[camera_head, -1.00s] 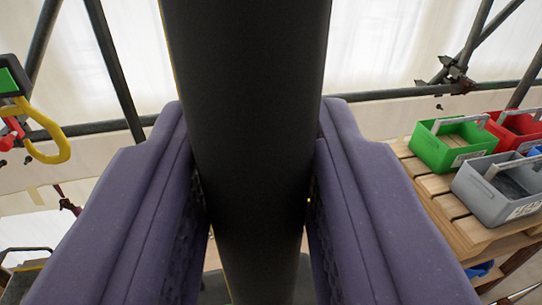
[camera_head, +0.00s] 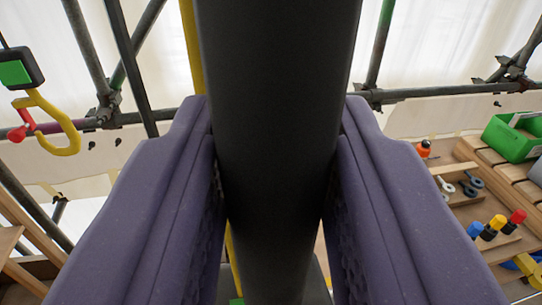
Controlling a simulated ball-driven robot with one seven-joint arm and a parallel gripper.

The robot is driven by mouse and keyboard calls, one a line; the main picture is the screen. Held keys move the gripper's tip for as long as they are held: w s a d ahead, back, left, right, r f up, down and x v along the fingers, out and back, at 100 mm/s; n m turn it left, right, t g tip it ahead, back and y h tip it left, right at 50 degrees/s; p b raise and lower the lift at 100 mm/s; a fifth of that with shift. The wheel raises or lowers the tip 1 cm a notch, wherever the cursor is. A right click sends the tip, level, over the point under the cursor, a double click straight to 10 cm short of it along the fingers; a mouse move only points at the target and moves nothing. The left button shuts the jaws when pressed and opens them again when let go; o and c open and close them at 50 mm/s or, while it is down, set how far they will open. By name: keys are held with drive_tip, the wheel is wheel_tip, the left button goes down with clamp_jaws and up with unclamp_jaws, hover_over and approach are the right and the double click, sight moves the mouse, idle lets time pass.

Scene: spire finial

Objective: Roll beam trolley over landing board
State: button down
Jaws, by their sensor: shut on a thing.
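My gripper (camera_head: 277,190), with its two purple padded fingers, is shut on a thick dark grey bar (camera_head: 280,80). The bar rises through the grip to the top of the picture and hides the middle of the view. Its upper end is out of view. A yellow hook (camera_head: 62,135) with a red latch hangs at the left below a black and green block (camera_head: 20,68), apart from my gripper. I cannot make out the beam trolley or the landing board for certain.
Scaffold tubes (camera_head: 430,92) cross the back before pale sheeting. At right, a wooden tray (camera_head: 455,165) holds small coloured-capped items (camera_head: 490,228) and dark ring-ended parts. A green bin (camera_head: 512,138) stands on slatted wood at the far right. Wooden timbers (camera_head: 35,220) stand lower left.

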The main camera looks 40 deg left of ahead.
drive_tip(key=shift+s+a+r+p, duration=0.1)
drive_tip(key=shift+s+a+p, duration=0.1)
drive_tip(key=shift+s+a, duration=0.6)
drive_tip(key=shift+s+a+p, duration=0.2)
drive_tip(key=shift+s+a, duration=0.35)
drive_tip(key=shift+s, duration=0.4)
drive_tip(key=c, duration=1)
unclamp_jaws()
drive_tip(key=shift+o, duration=0.3)
drive_tip(key=shift+s+a, duration=0.1)
drive_tip(key=shift+a, duration=0.1)
drive_tip(key=shift+d, duration=0.2)
drive_tip(key=v, duration=0.7)
drive_tip(key=shift+s, duration=0.3)
drive_tip(key=shift+d, duration=0.15)
